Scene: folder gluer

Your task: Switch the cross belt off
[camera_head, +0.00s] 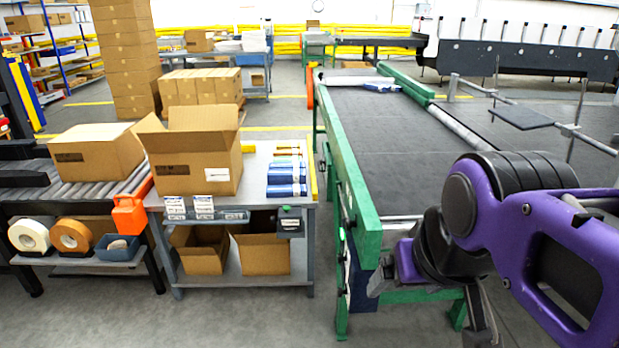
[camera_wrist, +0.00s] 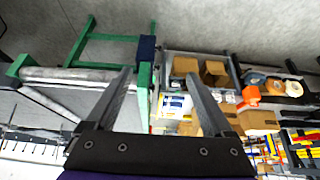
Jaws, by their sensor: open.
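The cross belt appears to be the green-framed conveyor with a dark belt (camera_head: 375,140) right of centre in the head view. Its green frame (camera_head: 368,232) also shows at the left of the wrist view (camera_wrist: 92,50). A dark blue box (camera_head: 362,288) is on its near end, also in the wrist view (camera_wrist: 147,48); I cannot tell whether it carries the switch. No switch can be made out clearly. My gripper (camera_wrist: 158,76) is open and empty, its two fingers apart. In the head view it is low by the belt's near end, partly hidden by my purple arm.
A grey workbench (camera_head: 255,210) with an open carton (camera_head: 195,160) stands left of the belt. A roller conveyor (camera_head: 30,190) with another carton is further left. A floor gap runs between bench and belt. A rod and flat plate (camera_head: 522,117) stand at the right.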

